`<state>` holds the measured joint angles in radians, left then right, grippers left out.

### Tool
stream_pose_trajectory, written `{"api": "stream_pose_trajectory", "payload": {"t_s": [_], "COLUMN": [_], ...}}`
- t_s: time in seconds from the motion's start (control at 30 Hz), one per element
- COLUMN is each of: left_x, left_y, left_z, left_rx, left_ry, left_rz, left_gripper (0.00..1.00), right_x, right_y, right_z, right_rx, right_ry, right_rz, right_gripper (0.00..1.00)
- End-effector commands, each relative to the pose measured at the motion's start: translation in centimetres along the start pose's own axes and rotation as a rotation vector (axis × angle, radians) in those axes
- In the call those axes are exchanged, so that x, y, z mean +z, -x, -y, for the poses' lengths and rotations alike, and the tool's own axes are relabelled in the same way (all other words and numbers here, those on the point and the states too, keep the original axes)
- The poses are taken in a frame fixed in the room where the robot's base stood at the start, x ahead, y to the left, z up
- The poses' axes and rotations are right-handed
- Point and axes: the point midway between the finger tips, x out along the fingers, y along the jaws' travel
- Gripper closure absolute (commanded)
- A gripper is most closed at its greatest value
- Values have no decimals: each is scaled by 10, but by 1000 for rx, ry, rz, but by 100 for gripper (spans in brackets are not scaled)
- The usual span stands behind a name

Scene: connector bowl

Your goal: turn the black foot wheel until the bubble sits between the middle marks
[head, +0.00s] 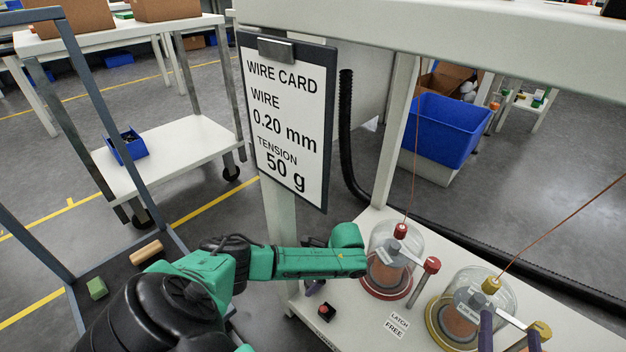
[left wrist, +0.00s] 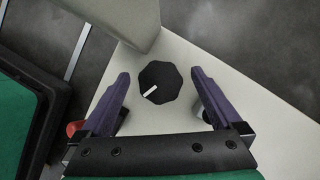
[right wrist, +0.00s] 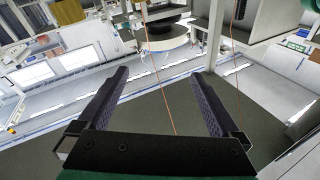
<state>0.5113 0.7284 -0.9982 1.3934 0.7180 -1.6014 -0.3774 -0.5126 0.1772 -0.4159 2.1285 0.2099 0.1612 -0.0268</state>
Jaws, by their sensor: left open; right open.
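The black foot wheel (left wrist: 154,86) is a black faceted knob with a white pointer line, on the pale bench top in the left wrist view. My left gripper (left wrist: 160,73) is open, with one purple finger on each side of the wheel; whether they touch it I cannot tell. In the head view my green arm hides the wheel. My right gripper (right wrist: 160,72) is open and empty in its wrist view. Its purple fingers also show at the lower right of the head view, in front of the yellow-based spool jar (head: 447,318). No bubble or middle marks are visible.
A red-based spool jar (head: 381,278) stands on the bench right of my left arm. Thin copper wires rise from both jars. A red button (head: 325,310) and a "LATCH FREE" label (head: 397,324) are near the front. A wire card (head: 288,130) hangs above my left arm.

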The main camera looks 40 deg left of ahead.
Motion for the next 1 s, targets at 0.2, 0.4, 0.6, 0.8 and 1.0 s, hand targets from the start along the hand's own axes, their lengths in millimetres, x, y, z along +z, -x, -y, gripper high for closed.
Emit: {"api": "stream_pose_trajectory", "payload": {"t_s": [0.2,0.4,0.6,0.8,1.0], "left_x": [0,0,0,0,0], "left_y": [0,0,0,0,1], "left_z": [0,0,0,0,0], "left_rx": [0,0,0,7,26], "left_ry": [0,0,1,17,61], "left_rz": [0,0,0,-1,-2], "left_gripper": [1,59,87,87,87], "right_x": [-2,-2,-2,1,57], "right_y": [-4,-4,-4,-2,32], "right_z": [5,6,6,6,2], "right_rx": [-2,-3,-3,-1,24], "right_ry": [16,14,12,5,-43], "right_rz": [-2,-1,-1,15,182], "right_gripper": [0,0,0,0,0]}}
